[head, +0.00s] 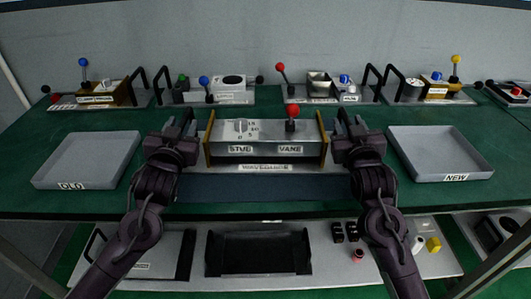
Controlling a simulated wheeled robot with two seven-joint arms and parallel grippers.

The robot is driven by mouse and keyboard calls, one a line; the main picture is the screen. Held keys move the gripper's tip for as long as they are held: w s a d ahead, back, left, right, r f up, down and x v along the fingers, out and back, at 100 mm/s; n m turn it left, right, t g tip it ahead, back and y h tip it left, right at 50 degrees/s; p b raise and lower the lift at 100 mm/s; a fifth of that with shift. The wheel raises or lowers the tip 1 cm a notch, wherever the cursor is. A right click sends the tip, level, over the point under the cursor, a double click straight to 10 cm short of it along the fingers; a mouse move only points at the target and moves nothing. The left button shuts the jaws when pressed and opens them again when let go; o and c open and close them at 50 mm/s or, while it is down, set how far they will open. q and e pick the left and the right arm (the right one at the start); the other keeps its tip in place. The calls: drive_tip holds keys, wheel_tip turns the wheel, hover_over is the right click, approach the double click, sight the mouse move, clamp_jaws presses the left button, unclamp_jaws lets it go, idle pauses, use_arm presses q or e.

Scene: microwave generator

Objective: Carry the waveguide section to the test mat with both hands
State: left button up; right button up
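The waveguide section (264,150) is a silver box with brass-coloured end plates, labels STUB and VANE, a dial and a red-knobbed lever. It is on or above a grey plate (264,167) labelled WAVEGUIDE, at the middle of the green table. The test mat (265,188), a dark blue strip, lies in front of it along the table's front edge. My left gripper (181,124) is at the section's left end and my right gripper (347,124) at its right end. Any end handles are hidden by the dark fingers, so whether either is shut on something is unclear.
A grey tray (125,160) labelled OLD stands at left, another tray (398,154) labelled NEW at right. Several other modules with levers and black handles line the back, including one with a red knob (281,67). A lower shelf (330,258) holds a black tray and small parts.

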drive_tip(key=shift+s, duration=0.2)
use_arm(q)
drive_tip(key=s, duration=1.1)
drive_tip(key=shift+s, duration=0.2)
use_arm(e)
drive_tip(key=s, duration=1.1)
drive_tip(key=shift+s, duration=0.4)
